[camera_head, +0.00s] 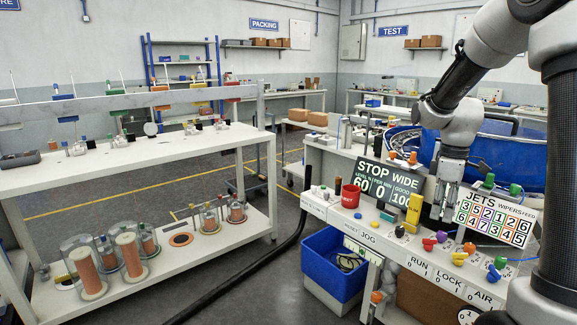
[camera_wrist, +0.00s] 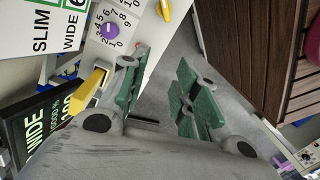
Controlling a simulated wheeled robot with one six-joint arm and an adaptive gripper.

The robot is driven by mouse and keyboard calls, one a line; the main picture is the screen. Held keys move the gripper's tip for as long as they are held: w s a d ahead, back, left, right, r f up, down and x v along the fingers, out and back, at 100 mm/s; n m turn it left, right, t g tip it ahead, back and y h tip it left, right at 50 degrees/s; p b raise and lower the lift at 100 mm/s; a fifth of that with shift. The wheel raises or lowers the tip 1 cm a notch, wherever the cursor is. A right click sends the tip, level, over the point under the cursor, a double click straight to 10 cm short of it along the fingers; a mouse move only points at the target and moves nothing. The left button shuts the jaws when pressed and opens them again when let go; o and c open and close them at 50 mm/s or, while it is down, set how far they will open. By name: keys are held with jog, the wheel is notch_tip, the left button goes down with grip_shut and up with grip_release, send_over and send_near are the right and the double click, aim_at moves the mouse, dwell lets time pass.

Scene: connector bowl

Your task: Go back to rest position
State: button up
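My gripper (camera_head: 444,208) hangs from my arm at the right of the head view, fingers pointing down. It is over the right workbench, in front of the dark STOP WIDE display and left of the JETS panel. In the wrist view my gripper (camera_wrist: 160,92) shows two fingers with green pads standing apart. Nothing is seen between them, so it is open and empty.
Close around my gripper are the STOP WIDE display (camera_head: 391,186), the JETS panel (camera_head: 497,217) and coloured knobs such as a purple one (camera_head: 442,236). A red cup (camera_head: 350,196) stands left. A blue bin (camera_head: 331,262) is below.

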jog(key=s+a+r+m+t, duration=0.2)
jog(key=s+r+m, duration=0.3)
jog(key=s, duration=0.6)
jog(key=s+a+r+m+t, duration=0.3)
jog(key=s+r+m, duration=0.2)
jog(key=s, duration=0.6)
jog(key=shift+r, duration=0.25)
jog(key=shift+a, duration=0.1)
dwell(0.4)
